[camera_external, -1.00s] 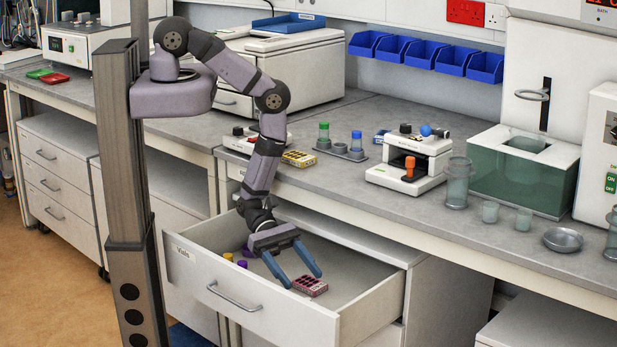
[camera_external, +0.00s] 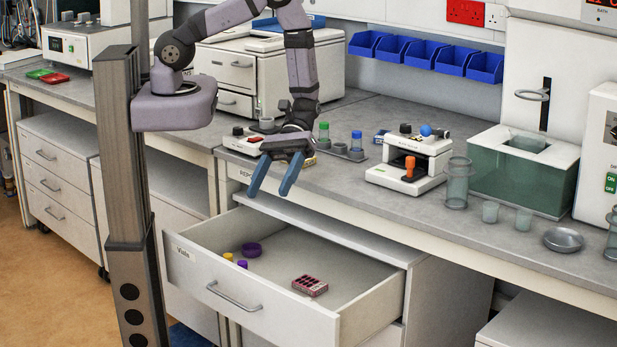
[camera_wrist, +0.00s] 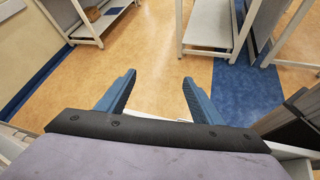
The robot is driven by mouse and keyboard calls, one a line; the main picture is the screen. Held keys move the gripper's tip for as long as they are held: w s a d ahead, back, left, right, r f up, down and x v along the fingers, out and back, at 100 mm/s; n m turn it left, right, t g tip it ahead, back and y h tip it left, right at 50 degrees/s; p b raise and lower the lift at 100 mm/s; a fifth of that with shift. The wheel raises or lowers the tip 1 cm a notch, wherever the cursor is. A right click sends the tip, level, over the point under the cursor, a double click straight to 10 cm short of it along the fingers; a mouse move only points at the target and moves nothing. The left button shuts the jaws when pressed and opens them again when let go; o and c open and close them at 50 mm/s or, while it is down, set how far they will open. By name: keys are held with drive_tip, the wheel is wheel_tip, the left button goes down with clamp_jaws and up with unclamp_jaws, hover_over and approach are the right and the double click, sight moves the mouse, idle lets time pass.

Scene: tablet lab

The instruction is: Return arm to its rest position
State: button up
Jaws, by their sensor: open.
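My gripper (camera_external: 268,189) is open and empty. Its two blue fingers hang above the back left part of the open drawer, in front of the bench edge, in the external view. In the wrist view the open fingers (camera_wrist: 157,88) have only floor beyond them. The drawer (camera_external: 345,270), labelled Vials, is pulled out below. It holds a dark red block with wells (camera_external: 310,285), a purple ring-shaped dish (camera_external: 251,249), and small yellow (camera_external: 228,257) and purple (camera_external: 242,264) pieces. My gripper is apart from all of them.
On the bench behind my gripper are green- (camera_external: 323,131) and blue-capped (camera_external: 356,142) vials and a white device with an orange knob (camera_external: 409,170). A glass cylinder (camera_external: 457,184) and a water bath (camera_external: 520,175) stand right. Blue bins (camera_external: 427,55) hang on the wall. Floor is clear at left.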

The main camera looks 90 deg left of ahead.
drive_tip(key=a+r+m+t+y, duration=0.1)
drive_tip(key=a+r+m+y, duration=0.2)
drive_tip(key=a, duration=0.4)
drive_tip(key=s+a+r+m+t+y, duration=0.1)
drive_tip(key=a+r+m+t+y, duration=0.1)
drive_tip(key=a, duration=0.5)
drive_tip(key=s+a+r+m+t+y+p, duration=0.1)
drive_tip(key=a+r+m+t+y, duration=0.1)
drive_tip(key=a+r+m+y, duration=0.2)
drive_tip(key=a+r+y, duration=0.2)
drive_tip(key=a+r, duration=0.2)
drive_tip(key=shift+m, duration=0.4)
